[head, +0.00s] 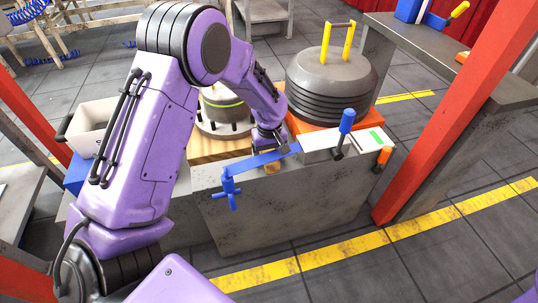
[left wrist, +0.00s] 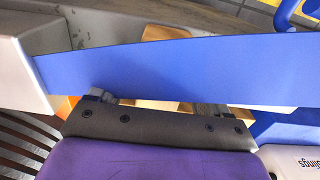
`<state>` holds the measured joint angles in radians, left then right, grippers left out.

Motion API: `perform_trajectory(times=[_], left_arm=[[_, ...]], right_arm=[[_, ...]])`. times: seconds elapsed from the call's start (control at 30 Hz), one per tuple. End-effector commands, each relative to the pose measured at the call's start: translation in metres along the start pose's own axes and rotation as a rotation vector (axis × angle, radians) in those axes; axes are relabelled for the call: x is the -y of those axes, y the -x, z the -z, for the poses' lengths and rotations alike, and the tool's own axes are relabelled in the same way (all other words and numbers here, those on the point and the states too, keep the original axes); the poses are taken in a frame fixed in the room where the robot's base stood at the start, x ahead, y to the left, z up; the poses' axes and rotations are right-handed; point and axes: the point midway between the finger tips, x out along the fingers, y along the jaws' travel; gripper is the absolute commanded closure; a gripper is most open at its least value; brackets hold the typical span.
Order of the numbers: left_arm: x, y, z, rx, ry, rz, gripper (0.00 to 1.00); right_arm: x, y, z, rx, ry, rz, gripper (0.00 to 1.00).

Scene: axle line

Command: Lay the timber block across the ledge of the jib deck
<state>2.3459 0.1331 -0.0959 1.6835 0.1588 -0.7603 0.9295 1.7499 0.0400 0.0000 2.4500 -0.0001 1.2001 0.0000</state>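A small brown timber piece (head: 272,168) shows below the blue jib arm (head: 262,160), against the upper front of the grey deck (head: 300,205). In the left wrist view a timber end (left wrist: 165,33) sticks out beyond the blue jib arm (left wrist: 180,70); the arm covers its middle. My left gripper (head: 268,141) is down at the deck, right behind the jib arm. In the wrist view its fingers (left wrist: 158,100) stand apart, with wood-coloured surface between them. The fingertips are hidden, so I cannot tell whether they hold the timber. My right gripper is not in view.
The jib's white housing (head: 325,143) carries a blue handle (head: 346,121) and an orange handle (head: 382,157). Stacked grey discs (head: 330,80) stand on an orange base behind. A wooden top (head: 205,148) lies left of my gripper. A red post (head: 440,110) rises at right.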

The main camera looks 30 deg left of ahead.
Motion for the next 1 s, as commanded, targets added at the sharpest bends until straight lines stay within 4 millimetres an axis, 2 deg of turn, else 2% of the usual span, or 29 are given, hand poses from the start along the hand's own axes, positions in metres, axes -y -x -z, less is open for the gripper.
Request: perform_trajectory(times=[0.17,0.27,0.5,0.7,0.83,1.0], left_arm=[[0.0,0.001,0.0,-0.001,0.0,-0.001,0.22],[-0.001,0.013,0.001,-0.003,0.0,-0.002,0.22],[-0.001,0.074,0.001,-0.004,0.0,-0.003,0.22],[-0.001,0.113,0.0,-0.002,-0.001,-0.001,0.22],[-0.001,0.122,0.0,-0.001,0.0,0.0,0.22],[0.0,0.123,0.0,0.0,0.0,0.0,0.22]], right_arm=[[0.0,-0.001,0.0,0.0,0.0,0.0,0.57],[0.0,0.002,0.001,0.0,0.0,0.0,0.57],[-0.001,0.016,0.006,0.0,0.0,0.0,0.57],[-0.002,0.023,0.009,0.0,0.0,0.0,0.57],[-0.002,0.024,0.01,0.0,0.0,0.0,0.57],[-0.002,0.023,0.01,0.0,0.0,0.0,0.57]])
